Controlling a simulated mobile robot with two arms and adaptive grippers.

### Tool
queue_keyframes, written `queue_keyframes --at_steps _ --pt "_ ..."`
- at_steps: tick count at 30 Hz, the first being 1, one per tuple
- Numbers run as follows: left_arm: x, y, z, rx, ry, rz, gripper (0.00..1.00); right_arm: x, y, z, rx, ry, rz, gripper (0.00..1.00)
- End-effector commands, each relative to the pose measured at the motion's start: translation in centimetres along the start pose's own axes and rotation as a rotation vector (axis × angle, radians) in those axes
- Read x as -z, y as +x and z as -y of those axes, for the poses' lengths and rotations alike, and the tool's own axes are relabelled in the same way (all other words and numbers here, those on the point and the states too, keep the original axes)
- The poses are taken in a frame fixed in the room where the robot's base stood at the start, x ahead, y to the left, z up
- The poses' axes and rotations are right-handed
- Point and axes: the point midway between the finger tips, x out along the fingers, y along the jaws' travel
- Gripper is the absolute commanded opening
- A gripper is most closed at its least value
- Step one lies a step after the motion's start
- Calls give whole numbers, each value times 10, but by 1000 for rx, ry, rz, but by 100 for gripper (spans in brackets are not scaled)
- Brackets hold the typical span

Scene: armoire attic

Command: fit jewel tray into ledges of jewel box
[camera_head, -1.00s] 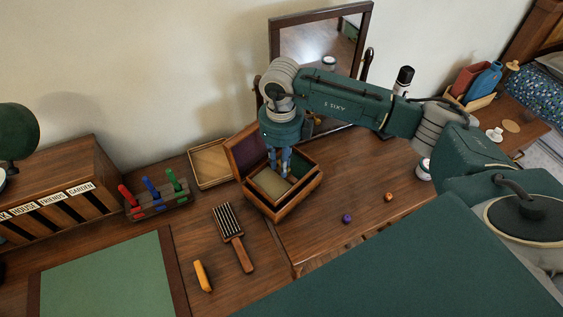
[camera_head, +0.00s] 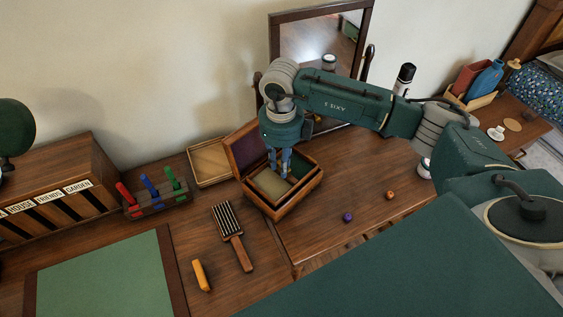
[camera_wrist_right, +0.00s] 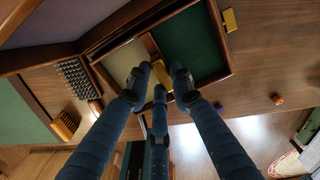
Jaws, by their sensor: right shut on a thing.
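The open jewel box (camera_head: 287,208) stands on the wooden desk, its purple-lined lid (camera_head: 248,148) tilted up at the back left. The jewel tray (camera_head: 268,187), with a tan floor and wooden rim, is inside the box opening. A dark green part of the interior (camera_wrist_right: 193,45) shows beside it. My right gripper (camera_head: 280,172) points down into the box. In the right wrist view its fingers (camera_wrist_right: 159,84) are shut around a brass-coloured piece (camera_wrist_right: 163,74) at the tray's inner edge. I cannot tell whether the tray rests on the ledges, which are hidden. My left gripper is out of view.
A light wooden tray (camera_head: 210,163) lies behind the box at left. Purple (camera_head: 347,217) and orange (camera_head: 390,195) beads lie right. A mirror (camera_head: 310,50) stands behind.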

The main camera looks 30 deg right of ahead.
Motion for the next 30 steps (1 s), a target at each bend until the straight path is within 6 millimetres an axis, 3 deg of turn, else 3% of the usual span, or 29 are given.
queue_keyframes --at_steps 30 --pt "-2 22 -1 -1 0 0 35 0 27 0 0 0 0 0"
